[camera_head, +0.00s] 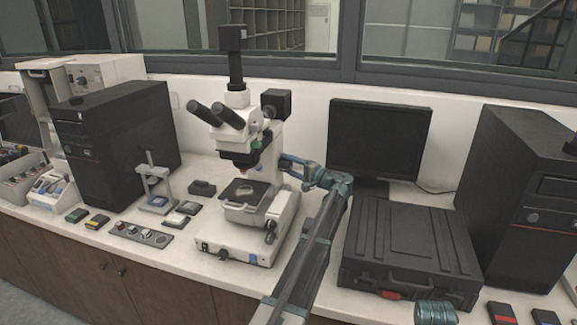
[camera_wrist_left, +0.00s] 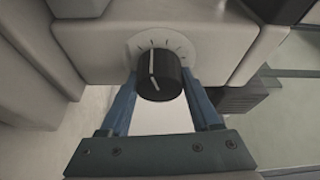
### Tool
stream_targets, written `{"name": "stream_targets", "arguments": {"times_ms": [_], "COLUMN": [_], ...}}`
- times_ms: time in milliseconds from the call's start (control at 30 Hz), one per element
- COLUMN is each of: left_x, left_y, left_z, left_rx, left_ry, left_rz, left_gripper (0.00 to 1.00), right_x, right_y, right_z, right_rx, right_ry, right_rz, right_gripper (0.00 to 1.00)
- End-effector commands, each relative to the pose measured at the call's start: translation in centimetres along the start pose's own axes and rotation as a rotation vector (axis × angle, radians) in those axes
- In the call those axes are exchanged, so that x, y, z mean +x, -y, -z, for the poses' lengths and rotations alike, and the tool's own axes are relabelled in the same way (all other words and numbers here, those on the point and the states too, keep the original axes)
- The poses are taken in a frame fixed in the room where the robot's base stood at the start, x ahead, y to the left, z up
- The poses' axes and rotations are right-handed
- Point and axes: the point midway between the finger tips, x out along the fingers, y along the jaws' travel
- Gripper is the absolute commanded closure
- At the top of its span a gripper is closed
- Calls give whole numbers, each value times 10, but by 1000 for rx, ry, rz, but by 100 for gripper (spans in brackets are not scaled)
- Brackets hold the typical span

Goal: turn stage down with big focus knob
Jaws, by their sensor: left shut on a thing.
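The microscope (camera_head: 277,192) stands on the bench with its dark stage (camera_head: 236,190) above the white base, and a small pale sample lies on the stage. My left gripper (camera_head: 284,164) reaches the right side of the microscope's upright. In the left wrist view a black round knob (camera_wrist_left: 158,77) with a white pointer line sits before a pale dial with tick marks. The blue fingers of my left gripper (camera_wrist_left: 158,92) are shut on this knob, one on each side. The knob's hold is hidden in the head view.
A black case (camera_head: 410,240) and a monitor (camera_head: 380,138) stand right of the microscope. A black computer tower (camera_head: 115,140) and a small stand (camera_head: 153,180) are to its left. A lower side knob (camera_head: 270,228) shows on the microscope. The bench front is narrow.

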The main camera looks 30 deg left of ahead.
Motion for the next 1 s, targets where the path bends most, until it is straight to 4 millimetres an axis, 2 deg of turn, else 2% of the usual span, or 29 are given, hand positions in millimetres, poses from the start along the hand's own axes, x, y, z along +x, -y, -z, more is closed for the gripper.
{"name": "stream_targets", "arguments": {"times_ms": [33, 67, 200, 567, 667, 1000], "left_x": [-2, -2, -1, -5, -17, -90], "left_y": [-2, -2, -1, -1, 0, -1], "left_z": [-2, -2, -2, -1, -1, -1], "left_rx": [-3, -3, -1, 0, 0, 0], "left_ry": [5, 4, 3, 0, 0, -1], "left_rz": [-7, -7, -5, -2, -2, -3], "left_gripper": [92, 31, 7, 7, 7, 7], "right_x": [0, 0, 0, 0, 0, 2], "right_y": [0, 0, 0, 0, 0, 0], "right_z": [0, 0, 0, 0, 0, 0], "right_rx": [0, 0, 0, 0, 0, 0], "right_ry": [0, 0, 0, 0, 0, 0], "right_rz": [0, 0, 0, 0, 0, 0], "right_gripper": [50, 50, 50, 50, 50, 50]}}
